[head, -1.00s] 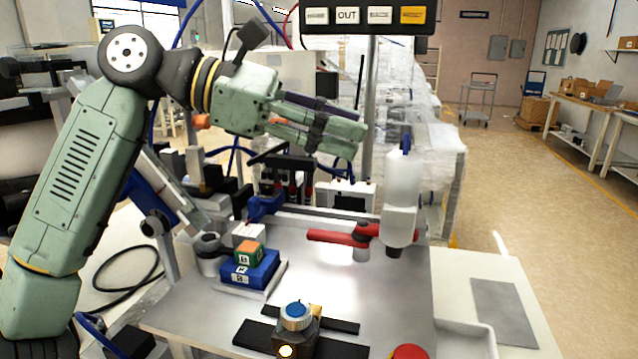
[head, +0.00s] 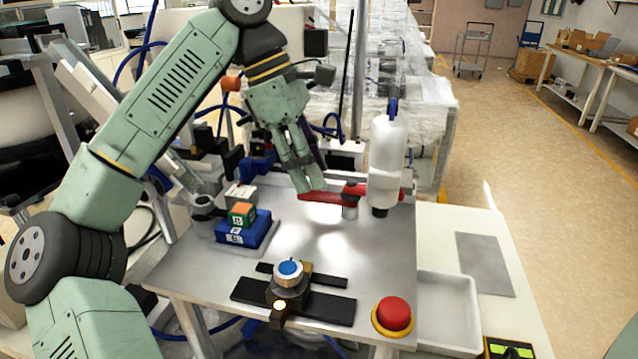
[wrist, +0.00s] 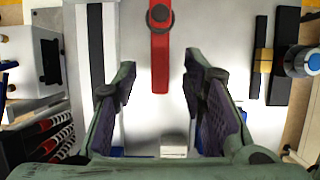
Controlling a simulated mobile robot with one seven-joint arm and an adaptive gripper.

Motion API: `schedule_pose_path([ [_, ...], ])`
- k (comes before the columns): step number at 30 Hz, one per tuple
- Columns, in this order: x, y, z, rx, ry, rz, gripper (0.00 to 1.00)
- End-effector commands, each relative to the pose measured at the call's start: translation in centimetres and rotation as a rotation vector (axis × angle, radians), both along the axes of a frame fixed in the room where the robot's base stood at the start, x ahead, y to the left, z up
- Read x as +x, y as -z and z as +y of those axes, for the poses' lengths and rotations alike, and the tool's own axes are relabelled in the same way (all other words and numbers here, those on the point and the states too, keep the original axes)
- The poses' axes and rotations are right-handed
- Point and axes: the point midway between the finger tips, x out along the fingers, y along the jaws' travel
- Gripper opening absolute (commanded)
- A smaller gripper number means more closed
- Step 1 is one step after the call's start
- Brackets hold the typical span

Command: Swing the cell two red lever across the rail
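The red lever (head: 325,197) lies level above the metal table, on a dark pivot with a grey post, its free end pointing left in the head view. In the wrist view the lever (wrist: 160,60) runs from its dark pivot at the top down to a free end near the fingertips. My gripper (head: 310,189) points down just behind and at the lever's free end. In the wrist view my gripper (wrist: 158,82) is open, its two fingers on either side of the lever's line. Contact cannot be told.
A white bottle-like cylinder (head: 387,150) stands by the lever's right end. A blue block (head: 243,232) carrying a green-orange cube (head: 242,214) sits left. A blue-topped knob (head: 289,272) and red button (head: 393,314) are at the front. The table's middle is clear.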

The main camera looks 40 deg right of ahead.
Motion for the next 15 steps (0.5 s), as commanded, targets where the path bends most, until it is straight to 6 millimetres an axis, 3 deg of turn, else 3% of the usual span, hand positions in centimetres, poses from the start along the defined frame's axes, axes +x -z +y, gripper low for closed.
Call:
schedule_pose_path([
  [6, -0.8, 2.4, -0.7, -0.001, 0.000, -0.001, 0.38],
  [15, -1.0, 3.0, -0.9, -0.002, -0.002, 0.000, 0.38],
])
